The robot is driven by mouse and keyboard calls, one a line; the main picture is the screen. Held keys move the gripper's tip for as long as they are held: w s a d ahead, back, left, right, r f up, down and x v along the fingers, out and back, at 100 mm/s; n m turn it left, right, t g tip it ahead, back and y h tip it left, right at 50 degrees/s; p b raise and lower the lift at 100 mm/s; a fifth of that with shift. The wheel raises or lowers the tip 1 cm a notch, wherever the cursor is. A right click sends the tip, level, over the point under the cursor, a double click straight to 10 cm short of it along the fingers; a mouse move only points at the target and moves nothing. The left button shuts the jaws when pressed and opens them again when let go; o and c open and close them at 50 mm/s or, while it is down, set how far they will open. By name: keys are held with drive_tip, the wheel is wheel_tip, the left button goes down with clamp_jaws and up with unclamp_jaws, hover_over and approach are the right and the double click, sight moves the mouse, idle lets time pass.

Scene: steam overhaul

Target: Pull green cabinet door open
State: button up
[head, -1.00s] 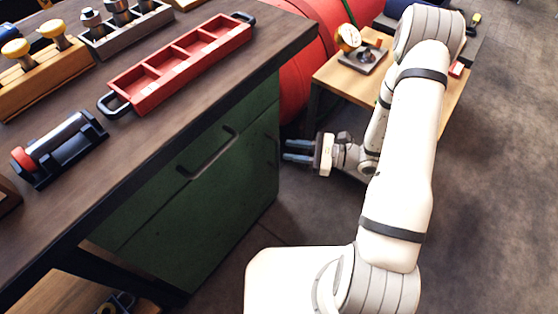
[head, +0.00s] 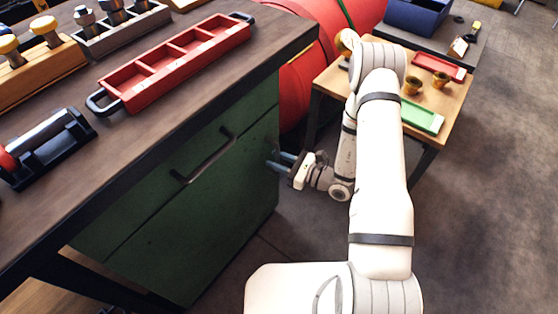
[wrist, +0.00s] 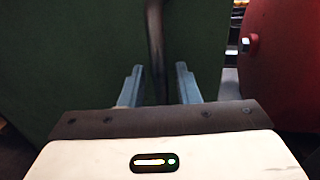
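The green cabinet door (head: 200,235) is the lower front of the workbench cabinet and looks shut. It fills much of the wrist view (wrist: 70,65). A dark upright bar (wrist: 155,40), apparently the door's handle, stands in front of the green face. My gripper (head: 273,160) is at the right edge of the door, low beside the cabinet. In the wrist view its two blue-grey fingers (wrist: 159,70) are apart, with the bar showing between them. Neither finger visibly touches it. In the head view the fingertips cover the handle's lower part.
Above the door is a green drawer with a black handle (head: 205,158). A red divided tray (head: 175,65) lies on the dark bench top. A small wooden table (head: 450,100) is at the right. The floor in front is clear.

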drive_tip(key=shift+a, duration=0.1)
drive_tip(key=shift+c, duration=0.2)
clamp_jaws()
